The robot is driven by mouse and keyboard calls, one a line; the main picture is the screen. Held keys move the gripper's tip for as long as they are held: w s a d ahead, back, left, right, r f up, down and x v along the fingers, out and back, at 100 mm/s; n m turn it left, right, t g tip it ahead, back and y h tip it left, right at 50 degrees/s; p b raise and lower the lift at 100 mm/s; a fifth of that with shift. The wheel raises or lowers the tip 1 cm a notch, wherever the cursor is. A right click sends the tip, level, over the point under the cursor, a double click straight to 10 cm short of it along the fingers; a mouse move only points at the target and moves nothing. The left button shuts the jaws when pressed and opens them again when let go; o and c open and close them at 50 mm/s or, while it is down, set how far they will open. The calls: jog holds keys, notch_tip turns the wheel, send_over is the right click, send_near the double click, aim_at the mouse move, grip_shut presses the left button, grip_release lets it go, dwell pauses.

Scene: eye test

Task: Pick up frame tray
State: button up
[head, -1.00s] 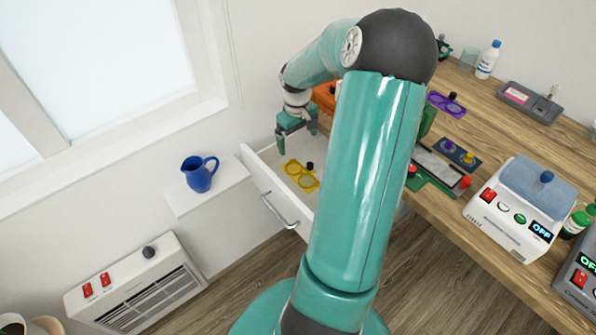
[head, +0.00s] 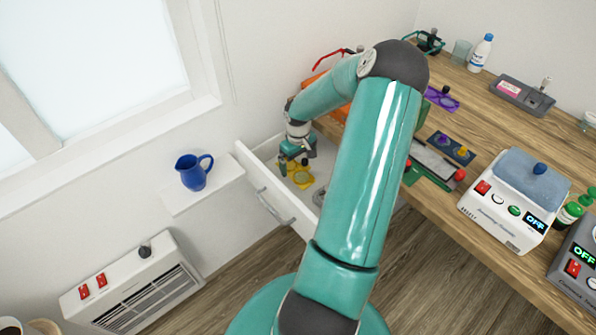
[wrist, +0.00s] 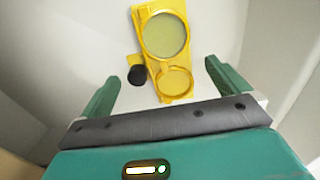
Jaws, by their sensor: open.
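A yellow tray-like frame (head: 301,179) with two round openings lies in the open white drawer. I take it to be the frame tray. In the wrist view the yellow frame (wrist: 176,83) lies on the white drawer floor, with a black knob (wrist: 137,75) at its left side. My gripper (head: 294,168) is over the drawer, right at the frame in the head view, and hides part of it. In the wrist view my gripper (wrist: 161,76) is open, one finger on each side of the frame, not touching it. The height gap is hard to judge.
The drawer front (head: 262,190) and its walls surround the frame closely. A blue jug (head: 193,173) stands on a white ledge to the left. The wooden worktop (head: 488,130) at right holds a purple frame (head: 441,98), a dark blue tray (head: 450,149) and a white device (head: 510,215).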

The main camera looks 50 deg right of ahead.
notch_tip(320, 180, down, 2)
jog(key=shift+c, duration=0.4)
jog(key=c, duration=1)
jog(key=shift+r, duration=0.15)
